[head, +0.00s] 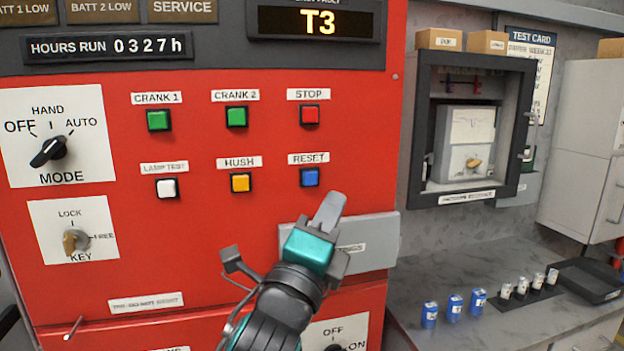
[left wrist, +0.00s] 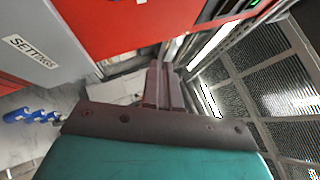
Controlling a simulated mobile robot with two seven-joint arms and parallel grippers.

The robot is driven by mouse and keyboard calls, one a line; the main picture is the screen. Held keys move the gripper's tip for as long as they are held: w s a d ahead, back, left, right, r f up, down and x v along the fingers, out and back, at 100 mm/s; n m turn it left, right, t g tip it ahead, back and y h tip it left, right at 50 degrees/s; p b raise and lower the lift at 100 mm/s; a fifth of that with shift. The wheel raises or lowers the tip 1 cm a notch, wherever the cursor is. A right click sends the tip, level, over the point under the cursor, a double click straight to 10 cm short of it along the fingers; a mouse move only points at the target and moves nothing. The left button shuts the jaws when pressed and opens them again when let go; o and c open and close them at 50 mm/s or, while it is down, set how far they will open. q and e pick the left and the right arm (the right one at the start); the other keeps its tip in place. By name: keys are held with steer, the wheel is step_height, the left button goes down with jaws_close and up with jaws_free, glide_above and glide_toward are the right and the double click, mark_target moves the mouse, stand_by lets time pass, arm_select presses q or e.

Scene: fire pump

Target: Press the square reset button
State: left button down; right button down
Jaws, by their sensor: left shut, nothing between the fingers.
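The square blue reset button (head: 310,177) sits on the red panel (head: 215,205) under a RESET label, at the right end of the lower button row. My left gripper (head: 333,203) is shut and empty. In the head view its fingertips show just below and right of the reset button, and I see no contact with it. In the left wrist view the shut fingers (left wrist: 163,82) point up, with part of the red panel (left wrist: 75,30) beyond them. The reset button cannot be made out in that view. My right gripper is not in view.
Close by are the yellow HUSH button (head: 240,183) and red STOP button (head: 310,115). A grey SETTINGS cover (head: 375,243) sits behind my left gripper. A grey counter (head: 420,275) at right holds blue cylinders (head: 454,308), white-topped cylinders (head: 522,287) and a black tray (head: 585,280).

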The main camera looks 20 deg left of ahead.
mark_target(310, 178)
arm_select(q)
steer(key=shift+w, duration=0.1)
steer(key=shift+w+a, duration=0.8)
steer(key=shift+w, duration=0.4)
steer(key=shift+w+a, duration=0.85)
steer(key=shift+w, duration=0.35)
steer(key=shift+w+a, duration=0.8)
steer(key=shift+w, duration=0.4)
steer(key=shift+w+a, duration=0.25)
steer(key=shift+w, duration=0.1)
steer(key=shift+w+a, duration=0.3)
steer(key=shift+w, duration=0.1)
steer(key=shift+s+d, duration=0.1)
stand_by(0.4)
steer(key=shift+s+d+p, duration=0.35)
steer(key=shift+s+d, duration=0.1)
steer(key=shift+s, duration=0.2)
